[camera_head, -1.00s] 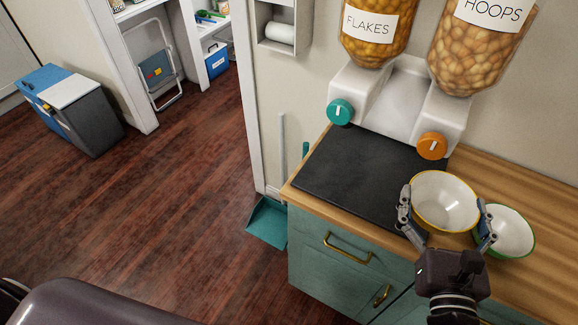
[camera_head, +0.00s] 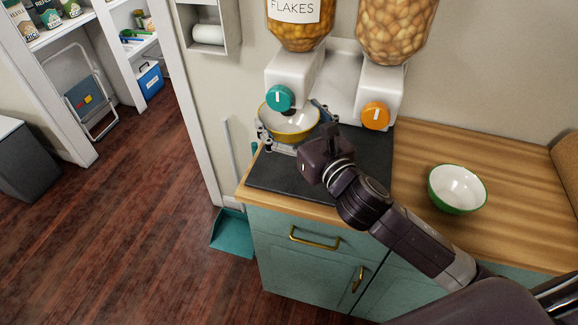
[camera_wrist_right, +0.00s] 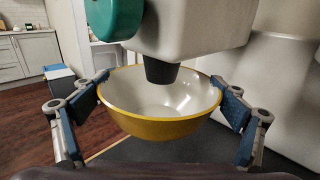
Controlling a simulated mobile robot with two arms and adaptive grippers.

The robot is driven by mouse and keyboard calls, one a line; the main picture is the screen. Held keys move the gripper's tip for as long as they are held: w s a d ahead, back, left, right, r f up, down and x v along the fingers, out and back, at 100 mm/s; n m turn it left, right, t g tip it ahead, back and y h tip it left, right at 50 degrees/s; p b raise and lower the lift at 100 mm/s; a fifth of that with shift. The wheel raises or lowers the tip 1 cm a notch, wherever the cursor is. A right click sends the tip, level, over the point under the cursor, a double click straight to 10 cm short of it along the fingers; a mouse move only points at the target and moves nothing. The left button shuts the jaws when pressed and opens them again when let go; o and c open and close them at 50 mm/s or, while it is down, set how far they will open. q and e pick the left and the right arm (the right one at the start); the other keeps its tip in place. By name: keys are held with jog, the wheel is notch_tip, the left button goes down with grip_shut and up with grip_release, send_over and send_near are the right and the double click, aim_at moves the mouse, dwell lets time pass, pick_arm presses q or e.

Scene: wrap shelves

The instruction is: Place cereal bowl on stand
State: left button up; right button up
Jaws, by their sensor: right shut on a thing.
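A white cereal bowl with a yellow outside (camera_head: 290,124) is in my right gripper (camera_head: 292,118), under the spout of the FLAKES dispenser with the teal knob (camera_head: 280,97). In the right wrist view the bowl (camera_wrist_right: 160,125) sits upright between the two fingers, which press on opposite sides of its rim. The dark spout (camera_wrist_right: 160,71) is right over the bowl. The bowl looks empty. The white dispenser stand (camera_head: 335,92) is behind it, and a black mat (camera_head: 300,178) lies below. I cannot tell whether the bowl touches anything below. My left gripper is not in view.
A white bowl with a green outside (camera_head: 456,190) stands on the wooden counter (camera_head: 430,145) at right. An orange knob (camera_head: 375,116) is on the second dispenser. The counter's left edge is close to the held bowl. A teal dustpan (camera_head: 233,233) is on the floor.

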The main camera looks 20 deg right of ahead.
aim_at(282, 123)
jog(key=shift+w+f, duration=0.25)
jog(key=shift+f, duration=0.05)
notch_tip(282, 123, down, 4)
jog(key=shift+f+b, duration=0.2)
jog(key=shift+b, duration=0.35)
jog(key=shift+f, duration=0.75)
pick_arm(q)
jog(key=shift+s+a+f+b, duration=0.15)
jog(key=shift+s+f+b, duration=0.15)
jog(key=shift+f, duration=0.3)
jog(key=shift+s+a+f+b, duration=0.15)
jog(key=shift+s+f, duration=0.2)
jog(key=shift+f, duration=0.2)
pick_arm(e)
jog(key=shift+f, duration=1.6)
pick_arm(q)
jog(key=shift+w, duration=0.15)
pick_arm(e)
jog(key=o, duration=1.2)
jog(key=shift+s+f, duration=0.1)
jog(key=shift+f, duration=0.05)
jog(key=shift+c, duration=0.2)
